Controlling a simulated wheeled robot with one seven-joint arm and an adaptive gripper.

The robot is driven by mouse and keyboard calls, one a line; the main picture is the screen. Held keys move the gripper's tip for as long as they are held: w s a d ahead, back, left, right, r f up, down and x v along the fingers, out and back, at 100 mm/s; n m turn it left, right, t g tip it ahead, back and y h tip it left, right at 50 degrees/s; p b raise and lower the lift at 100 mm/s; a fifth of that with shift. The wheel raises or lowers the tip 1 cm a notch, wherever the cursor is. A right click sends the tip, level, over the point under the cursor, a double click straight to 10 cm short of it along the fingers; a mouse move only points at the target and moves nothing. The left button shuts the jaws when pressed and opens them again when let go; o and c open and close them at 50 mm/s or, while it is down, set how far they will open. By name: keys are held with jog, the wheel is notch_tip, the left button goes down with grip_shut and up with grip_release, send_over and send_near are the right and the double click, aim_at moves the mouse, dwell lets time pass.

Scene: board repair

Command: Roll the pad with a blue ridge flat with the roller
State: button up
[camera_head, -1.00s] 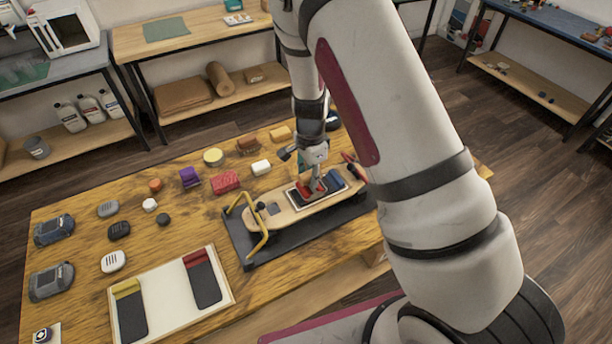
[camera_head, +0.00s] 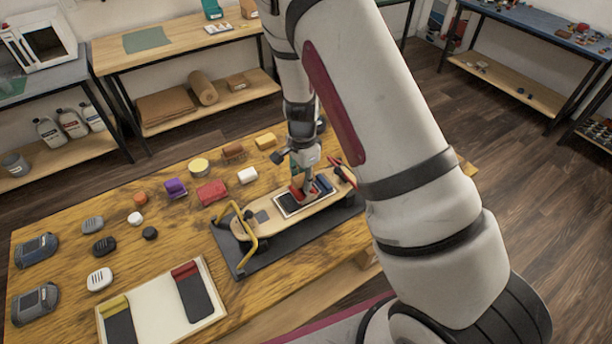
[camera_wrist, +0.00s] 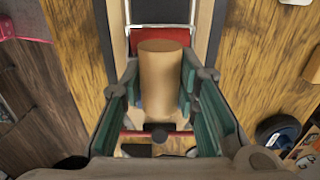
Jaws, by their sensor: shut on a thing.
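My gripper (camera_head: 303,188) is shut on the roller. The roller's wooden cylindrical handle (camera_wrist: 163,75) stands between the teal-lined fingers in the wrist view. A red part (camera_head: 297,193) shows below my gripper, at the pad; it also shows beyond the handle in the wrist view (camera_wrist: 160,40). The pad's blue ridge (camera_head: 323,184) lies just right of my gripper, inside a pale-edged rectangle on the wooden board (camera_head: 268,224). Small blue patches show beside the handle in the wrist view. The gripper and roller hide much of the pad, and exact roller contact cannot be told.
The board rests on a dark mat (camera_head: 285,244), with a yellow bent bar (camera_head: 250,243) at its left end. A white tray (camera_head: 162,308) holds yellow-ridged and red-ridged pads. Several small blocks and pucks lie behind and left on the wooden table.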

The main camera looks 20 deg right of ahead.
jog(key=shift+s+a+p, duration=0.2)
jog(key=shift+s+a, duration=0.05)
jog(key=shift+a, duration=1)
jog(key=shift+s+a+p, duration=0.15)
jog(key=shift+s+a, duration=0.1)
jog(key=shift+a, duration=1)
jog(key=shift+w+d+f, duration=0.1)
jog(key=shift+w+d, duration=0.1)
jog(key=shift+d, duration=0.55)
jog(key=shift+w+d, duration=0.15)
jog(key=shift+d, duration=0.6)
jog(key=shift+w+d+b, duration=0.15)
jog(key=shift+d+b, duration=0.1)
jog(key=shift+d, duration=0.6)
jog(key=shift+w+d+b, duration=0.15)
jog(key=shift+d+b, duration=0.1)
jog(key=shift+d, duration=0.6)
jog(key=shift+r+p, duration=1.1)
jog(key=shift+r, duration=2.55)
